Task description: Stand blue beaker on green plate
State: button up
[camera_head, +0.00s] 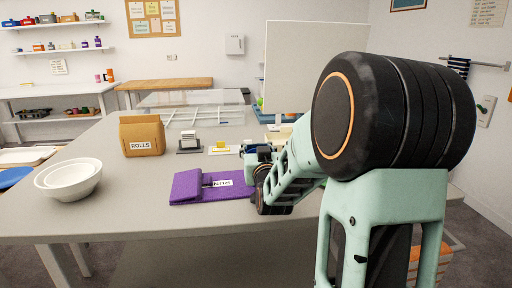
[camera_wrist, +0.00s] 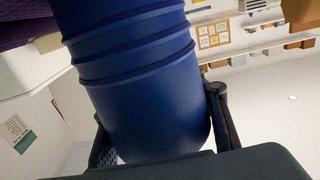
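The blue beaker (camera_wrist: 145,95) fills the middle of the wrist view as a large ribbed blue cylinder, tilted in the picture. My gripper (camera_wrist: 158,110) has a dark finger on each side of it, both close against its wall, and appears shut on it. In the head view my gripper (camera_head: 258,160) is over the grey table beside the purple bag, largely hidden by my arm. I cannot clearly make out the beaker there. I see no green plate in either view; my arm hides part of the table.
A purple bag labelled BUNS (camera_head: 200,188) lies at the table's front. A brown ROLLS bag (camera_head: 142,136), stacked white bowls (camera_head: 70,181) and small card holders (camera_head: 189,144) stand on the grey table (camera_head: 130,195). A clear rack (camera_head: 190,112) is behind.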

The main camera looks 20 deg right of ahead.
jog(key=o, duration=0.9)
jog(key=shift+r+p, duration=0.1)
jog(key=shift+p, duration=0.45)
jog(key=v, duration=1)
jog(key=shift+s, duration=0.1)
jog(key=shift+o, duration=1.1)
jog(key=shift+s, duration=0.2)
jog(key=shift+a, duration=0.1)
